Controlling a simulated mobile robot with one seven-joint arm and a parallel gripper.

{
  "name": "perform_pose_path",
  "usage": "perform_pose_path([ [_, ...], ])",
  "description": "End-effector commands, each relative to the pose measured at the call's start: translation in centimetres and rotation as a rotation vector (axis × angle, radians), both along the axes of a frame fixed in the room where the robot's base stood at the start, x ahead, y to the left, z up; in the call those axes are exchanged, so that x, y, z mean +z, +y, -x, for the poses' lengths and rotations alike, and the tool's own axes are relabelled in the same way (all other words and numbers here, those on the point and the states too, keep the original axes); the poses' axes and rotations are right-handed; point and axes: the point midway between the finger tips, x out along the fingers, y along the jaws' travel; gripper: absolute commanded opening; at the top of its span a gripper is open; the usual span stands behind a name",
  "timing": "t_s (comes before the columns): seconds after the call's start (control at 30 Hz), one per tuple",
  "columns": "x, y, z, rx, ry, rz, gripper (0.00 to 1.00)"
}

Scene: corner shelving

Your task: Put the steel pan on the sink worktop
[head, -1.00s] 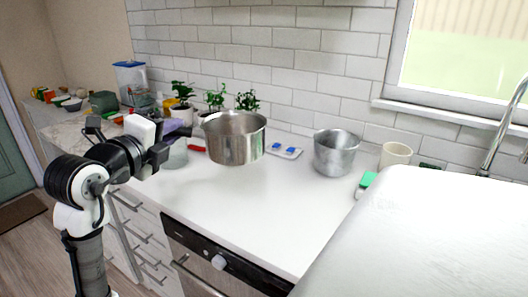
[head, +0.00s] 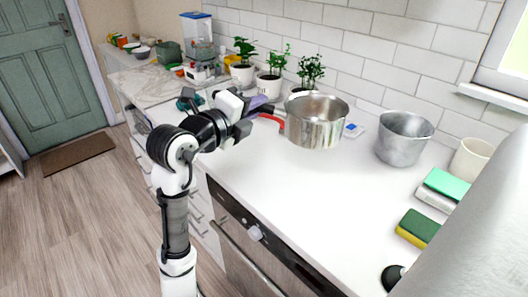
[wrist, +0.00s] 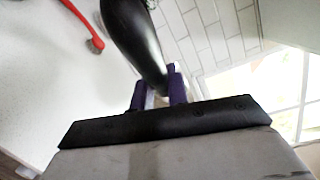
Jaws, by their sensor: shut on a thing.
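The steel pan (head: 316,124) is a wide, shiny pot, upright over the white worktop (head: 300,190) in the head view. My gripper (head: 258,104), with purple fingers, is at its left side and is shut on its handle. In the wrist view, my gripper (wrist: 160,88) has its purple fingers around a thick black handle (wrist: 132,35). The pan's body is not clear in that view. I cannot tell whether the pan's base touches the worktop.
A grey metal pot (head: 403,140) stands right of the pan, with a cream cup (head: 470,160) and sponges (head: 418,228) further right. Potted plants (head: 272,80) line the wall behind. A red-handled tool (head: 270,118) lies near the gripper. The front middle worktop is clear.

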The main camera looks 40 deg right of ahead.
Motion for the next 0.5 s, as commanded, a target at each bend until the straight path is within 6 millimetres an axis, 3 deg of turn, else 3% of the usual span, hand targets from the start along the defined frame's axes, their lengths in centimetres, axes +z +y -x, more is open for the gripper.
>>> perform_pose_path([
  [0.3,-6.3,0.0,0.0,0.0,0.006,0.001,0.0],
  [0.5,-9.4,0.0,0.0,0.001,0.003,0.002,0.0],
])
